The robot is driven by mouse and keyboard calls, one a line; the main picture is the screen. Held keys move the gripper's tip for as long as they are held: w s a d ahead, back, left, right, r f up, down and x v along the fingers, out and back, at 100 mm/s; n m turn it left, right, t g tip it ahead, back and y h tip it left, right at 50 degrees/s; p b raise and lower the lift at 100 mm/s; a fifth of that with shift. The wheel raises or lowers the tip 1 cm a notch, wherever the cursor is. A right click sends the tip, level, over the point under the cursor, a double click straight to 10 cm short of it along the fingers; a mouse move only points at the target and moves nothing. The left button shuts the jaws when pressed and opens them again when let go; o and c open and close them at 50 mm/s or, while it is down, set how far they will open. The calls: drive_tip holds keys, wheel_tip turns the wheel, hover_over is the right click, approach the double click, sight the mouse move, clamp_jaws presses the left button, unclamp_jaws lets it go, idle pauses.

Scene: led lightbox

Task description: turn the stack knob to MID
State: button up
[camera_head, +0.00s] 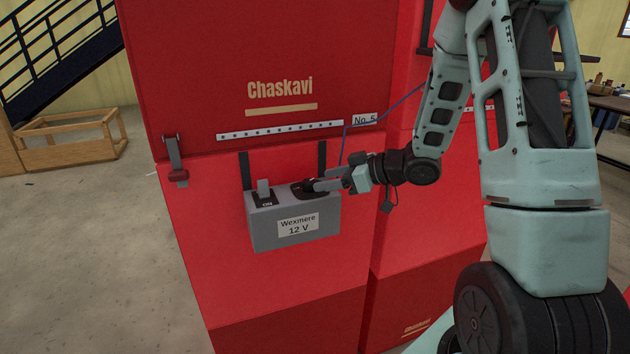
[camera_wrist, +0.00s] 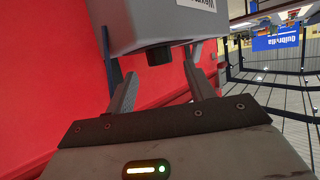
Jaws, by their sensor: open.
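A grey control box (camera_head: 290,228) labelled "Wexmere 12 V" hangs on the red cabinet front. A dark round knob (camera_head: 304,192) sits on the right of its top face, partly hidden by my gripper (camera_head: 318,185). In the wrist view the black knob (camera_wrist: 159,55) projects from the grey box (camera_wrist: 150,22), roughly centred between the open fingers of my gripper (camera_wrist: 160,72). The fingers look apart from the knob, one on each side. The knob's pointer and any MID marking cannot be read.
A lever switch (camera_head: 263,188) marked "ON" stands left of the knob on the same box. The red cabinet (camera_head: 240,110) rises close behind, with a blue cable (camera_head: 385,114) near my gripper. Open floor (camera_head: 90,250) lies left.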

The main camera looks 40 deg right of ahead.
sight(315, 181)
drive_tip(key=shift+x, duration=2.15)
drive_tip(key=c, duration=1)
drive_tip(key=shift+p, duration=0.6)
drive_tip(key=shift+w+d+r+n+g+y+p, duration=0.1)
drive_tip(key=shift+n+g+y+p, duration=0.25)
drive_tip(key=shift+n+y+p, duration=0.2)
drive_tip(key=shift+d+r+n+g+y+p, duration=0.1)
drive_tip(key=shift+n+g+y+p, duration=0.3)
drive_tip(key=shift+p, duration=0.25)
drive_tip(key=shift+w+d+f+n+g+y+p, duration=0.1)
drive_tip(key=shift+n+g+y+p, duration=0.6)
drive_tip(key=shift+n+g+p, duration=0.25)
drive_tip(key=shift+w+f+n+g+y+p, duration=0.1)
drive_tip(key=shift+n+g+y+p, duration=0.6)
drive_tip(key=shift+n, duration=0.3)
